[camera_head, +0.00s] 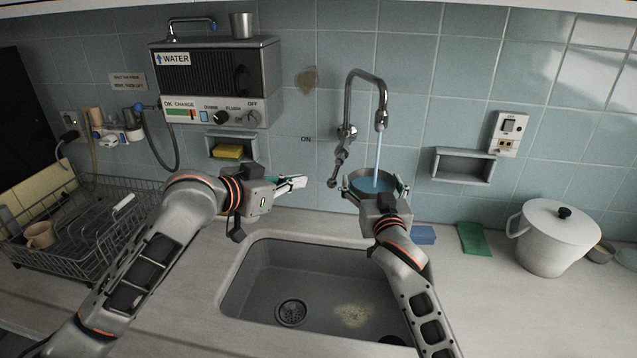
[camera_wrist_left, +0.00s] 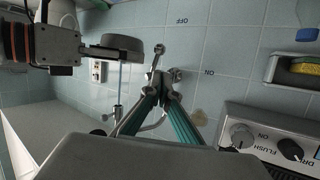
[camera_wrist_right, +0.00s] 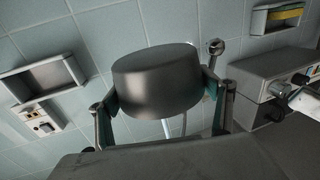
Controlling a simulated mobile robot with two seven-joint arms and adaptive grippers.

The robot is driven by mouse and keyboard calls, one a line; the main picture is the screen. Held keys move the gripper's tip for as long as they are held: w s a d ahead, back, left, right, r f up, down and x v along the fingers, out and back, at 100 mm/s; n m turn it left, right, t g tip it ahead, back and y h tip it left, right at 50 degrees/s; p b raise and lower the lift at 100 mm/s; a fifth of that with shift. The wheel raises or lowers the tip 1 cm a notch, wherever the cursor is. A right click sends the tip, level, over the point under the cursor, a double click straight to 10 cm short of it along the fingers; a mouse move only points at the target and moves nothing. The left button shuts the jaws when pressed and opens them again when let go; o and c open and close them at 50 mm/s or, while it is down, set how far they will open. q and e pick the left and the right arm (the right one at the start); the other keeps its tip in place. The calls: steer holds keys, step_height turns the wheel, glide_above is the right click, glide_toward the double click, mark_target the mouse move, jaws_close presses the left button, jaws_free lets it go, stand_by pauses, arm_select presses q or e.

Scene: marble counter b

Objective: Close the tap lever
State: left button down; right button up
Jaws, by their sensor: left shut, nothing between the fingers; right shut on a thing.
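The chrome tap (camera_head: 364,80) stands on the tiled wall, with a stream of water (camera_head: 378,150) falling from its spout. Its lever (camera_head: 338,168) hangs down at the left, angled below the "ON" label (camera_head: 306,139). My left gripper (camera_head: 303,182) is shut and empty, just left of the lever's lower end. In the left wrist view its fingertips (camera_wrist_left: 165,82) overlap the tap fittings; I cannot tell whether they touch. My right gripper (camera_head: 376,192) is shut on a round metal bowl (camera_wrist_right: 155,85), held under the stream. The bowl contains blue-looking water (camera_head: 372,184).
The sink (camera_head: 270,270) lies below both arms. A water heater (camera_head: 215,80) hangs at the upper left, above a niche with a yellow sponge (camera_head: 228,151). A dish rack (camera_head: 90,225) is at the left, a white pot (camera_head: 555,240) at the right. An "OFF" label (camera_wrist_left: 182,21) is on the wall.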

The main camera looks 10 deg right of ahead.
mark_target(329, 184)
arm_select(q)
steer(key=a+n+t, duration=0.2)
steer(key=a+n, duration=0.2)
steer(key=n, duration=1)
steer(key=w+d+f, duration=0.4)
steer(key=w+d, duration=0.2)
steer(key=d, duration=0.3)
steer(key=shift+w+d+f+y, duration=0.3)
steer(key=shift+w+d+f, duration=0.05)
steer(key=shift+s+d+f+n+h, duration=0.15)
steer(key=shift+d+f+n+h, duration=0.2)
steer(key=shift+n, duration=0.3)
steer(key=shift+s+d+f+n+h, duration=0.1)
steer(key=shift+d+f+n+h, duration=0.15)
steer(key=shift+d+n+h, duration=0.3)
steer(key=shift+a, duration=0.15)
